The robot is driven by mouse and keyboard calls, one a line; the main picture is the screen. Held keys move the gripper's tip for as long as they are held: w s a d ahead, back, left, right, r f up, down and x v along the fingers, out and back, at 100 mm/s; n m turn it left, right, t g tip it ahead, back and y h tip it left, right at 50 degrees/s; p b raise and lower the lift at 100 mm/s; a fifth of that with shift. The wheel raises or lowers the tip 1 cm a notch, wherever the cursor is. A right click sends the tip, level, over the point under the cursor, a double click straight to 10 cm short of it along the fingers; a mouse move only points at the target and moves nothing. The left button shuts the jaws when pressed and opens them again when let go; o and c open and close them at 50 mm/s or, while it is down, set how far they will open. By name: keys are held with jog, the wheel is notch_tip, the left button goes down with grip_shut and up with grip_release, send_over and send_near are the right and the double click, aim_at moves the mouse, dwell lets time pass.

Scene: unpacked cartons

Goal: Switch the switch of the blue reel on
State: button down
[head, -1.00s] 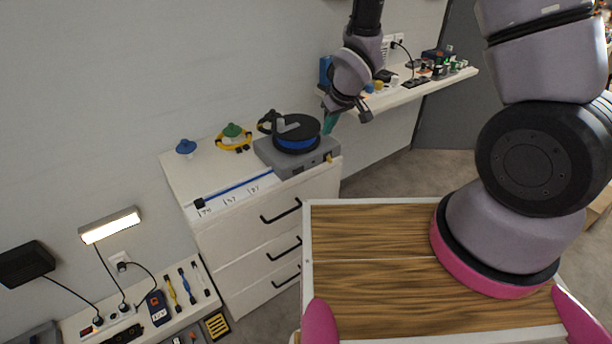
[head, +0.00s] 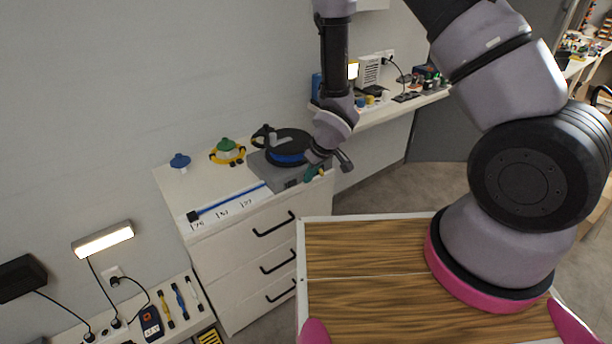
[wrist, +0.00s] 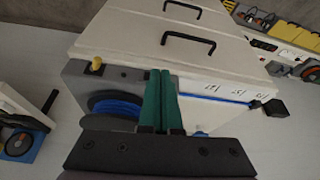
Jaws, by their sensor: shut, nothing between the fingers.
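The blue reel (head: 288,158) has black flanges and sits on a grey base (head: 285,178) on top of the white drawer cabinet. In the wrist view the reel (wrist: 118,108) is upside down and partly hidden by my fingers. A yellow knob (wrist: 96,65) and a small dark spot (wrist: 122,75) show on the base's front face; I cannot tell which is the switch. My gripper (head: 311,173) is shut and empty at the base's front right side. Its green fingers (wrist: 160,75) point toward the base; whether they touch it is unclear.
The white cabinet (head: 235,250) has dark drawer handles. A blue-capped item (head: 180,161), a green-and-yellow reel (head: 226,150) and a blue bar (head: 230,200) lie on it. A shelf (head: 400,105) with several small items is behind my gripper. A wooden tabletop (head: 370,250) is in front.

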aim_at(293, 183)
jog(key=shift+w+a+f, duration=0.75)
jog(key=shift+w+f, duration=0.1)
jog(key=shift+f, duration=0.35)
jog(key=shift+w+a+f, duration=0.75)
jog(key=shift+w+f, duration=0.1)
jog(key=shift+f, duration=0.3)
jog(key=shift+w+a+f, duration=0.75)
jog(key=shift+w+f, duration=0.1)
jog(key=shift+f, duration=0.35)
jog(key=shift+a, duration=0.15)
